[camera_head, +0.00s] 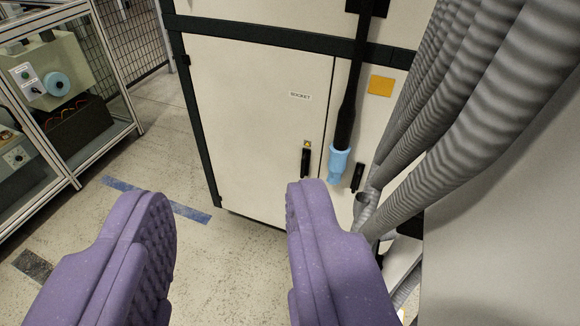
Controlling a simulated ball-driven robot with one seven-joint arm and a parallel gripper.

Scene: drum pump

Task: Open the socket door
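The socket door (245,120) is a pale cabinet panel with a dark frame and a small "SOCKET" label (300,96). It looks shut. Its black handle (305,160) is upright near the door's right edge, with a small yellow mark above it. The fingers are in front of and below the door. The right finger's tip appears just below the handle, apparently nearer the camera and not touching it.
A black hose with a light blue end (339,163) hangs right of the handle. A second black handle (357,177) and a yellow sign (380,85) are beyond it. Thick grey corrugated hoses (475,110) crowd the right. A glazed machine enclosure (70,100) stands left; floor between is clear.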

